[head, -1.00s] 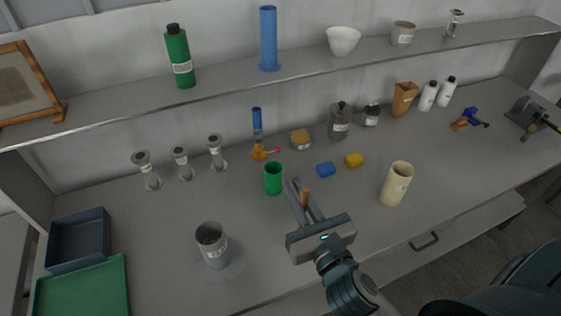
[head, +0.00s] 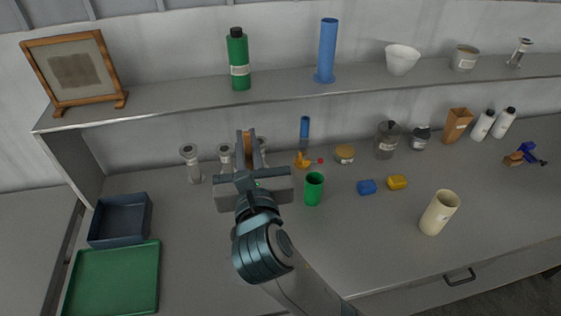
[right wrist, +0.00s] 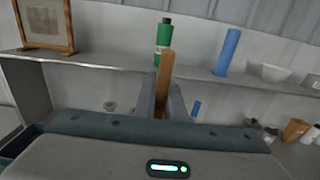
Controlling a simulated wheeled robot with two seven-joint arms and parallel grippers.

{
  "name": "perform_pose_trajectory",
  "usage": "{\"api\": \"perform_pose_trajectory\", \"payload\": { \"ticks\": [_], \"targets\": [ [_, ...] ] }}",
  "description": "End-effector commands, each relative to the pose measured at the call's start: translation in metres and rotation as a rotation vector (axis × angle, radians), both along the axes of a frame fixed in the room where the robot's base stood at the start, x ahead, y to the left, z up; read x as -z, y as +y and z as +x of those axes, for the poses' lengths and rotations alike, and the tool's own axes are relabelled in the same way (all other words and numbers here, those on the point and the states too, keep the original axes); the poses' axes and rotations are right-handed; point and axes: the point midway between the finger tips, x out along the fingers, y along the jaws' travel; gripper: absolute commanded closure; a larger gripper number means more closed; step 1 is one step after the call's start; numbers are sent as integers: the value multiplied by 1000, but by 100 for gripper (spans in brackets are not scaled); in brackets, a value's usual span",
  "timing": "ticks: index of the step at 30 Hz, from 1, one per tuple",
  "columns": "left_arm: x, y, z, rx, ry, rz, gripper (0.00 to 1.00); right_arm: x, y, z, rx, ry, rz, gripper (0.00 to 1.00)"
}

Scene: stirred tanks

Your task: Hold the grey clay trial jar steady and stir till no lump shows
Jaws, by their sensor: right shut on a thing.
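My right gripper (head: 249,150) is over the left middle of the bench, shut on a wooden stick (head: 245,138). In the right wrist view the stick (right wrist: 166,75) stands up between the two grey fingers (right wrist: 163,105). The grey clay trial jar cannot be seen in either view; in the head view my gripper and forearm cover the bench where it stood. The stick's lower end is hidden, so I cannot tell whether it is near the jar. My left gripper is not in view.
A cream jar (head: 439,212) is further right. A blue tray (head: 121,220) and green tray (head: 115,280) lie left. Shelf (head: 180,113) runs behind.

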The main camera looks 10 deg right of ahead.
Motion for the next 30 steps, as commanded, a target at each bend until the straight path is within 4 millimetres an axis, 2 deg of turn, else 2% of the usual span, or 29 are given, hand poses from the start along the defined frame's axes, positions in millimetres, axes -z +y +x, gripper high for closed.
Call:
{"api": "perform_pose_trajectory", "payload": {
  "ticks": [1,3,6,11,23,30],
  "targets": [
    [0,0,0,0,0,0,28,-11,10,1,-7,-5,2,100],
    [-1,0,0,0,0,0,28,-20,19,2,-13,-4,1,100],
    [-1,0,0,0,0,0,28,-29,29,2,-19,-2,1,100],
    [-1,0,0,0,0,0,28,-34,35,1,-22,0,0,100],
    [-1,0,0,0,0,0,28,-30,35,1,-21,2,-1,100],
    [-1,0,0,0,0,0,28,-8,35,1,-22,5,-3,100]
  ]
}}
